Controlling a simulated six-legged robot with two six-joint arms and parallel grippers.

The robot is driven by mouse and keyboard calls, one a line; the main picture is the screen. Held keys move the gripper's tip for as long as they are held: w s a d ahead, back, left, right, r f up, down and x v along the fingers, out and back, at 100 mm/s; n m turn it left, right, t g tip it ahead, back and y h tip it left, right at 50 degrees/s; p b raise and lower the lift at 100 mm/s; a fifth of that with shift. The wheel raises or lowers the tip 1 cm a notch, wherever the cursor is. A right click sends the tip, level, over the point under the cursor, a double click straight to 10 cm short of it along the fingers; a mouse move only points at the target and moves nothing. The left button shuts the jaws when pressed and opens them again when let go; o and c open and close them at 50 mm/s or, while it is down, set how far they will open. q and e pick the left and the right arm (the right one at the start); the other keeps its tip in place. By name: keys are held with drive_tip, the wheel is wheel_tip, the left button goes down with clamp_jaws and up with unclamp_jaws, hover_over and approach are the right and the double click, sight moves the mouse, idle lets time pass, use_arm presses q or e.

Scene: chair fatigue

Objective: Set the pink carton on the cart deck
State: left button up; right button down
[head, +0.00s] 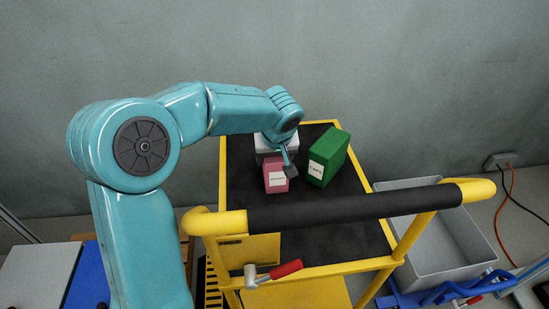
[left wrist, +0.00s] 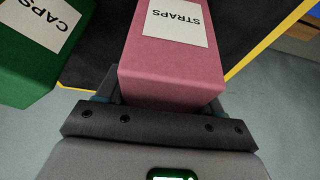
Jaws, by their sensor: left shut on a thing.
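The pink carton (head: 275,174) is at the cart's black deck (head: 267,218), left of the middle toward the back. In the left wrist view the pink carton (left wrist: 172,70) carries a white label reading STRAPS. My left gripper (head: 288,166) is shut on the carton; its jaws show at both sides of the carton's near end in the left wrist view (left wrist: 160,98). I cannot tell whether the carton touches the deck or hangs just above it. My right gripper is not in view.
A green carton (head: 328,157) labelled CAPS stands on the deck just right of the pink one. The cart's yellow frame and black handle bar (head: 345,207) cross in front. A grey bin (head: 440,240) is to the right. The front deck is clear.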

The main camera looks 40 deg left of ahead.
use_arm(q)
drive_tip(key=shift+r, duration=0.1)
drive_tip(key=shift+f, duration=0.2)
drive_tip(key=o, duration=1.3)
drive_tip(key=shift+r, duration=0.1)
drive_tip(key=shift+r, duration=0.1)
drive_tip(key=p+v, duration=0.3)
drive_tip(key=v, duration=0.8)
drive_tip(key=shift+s+d+r, duration=0.15)
drive_tip(key=shift+d+r, duration=0.1)
drive_tip(key=shift+r, duration=0.25)
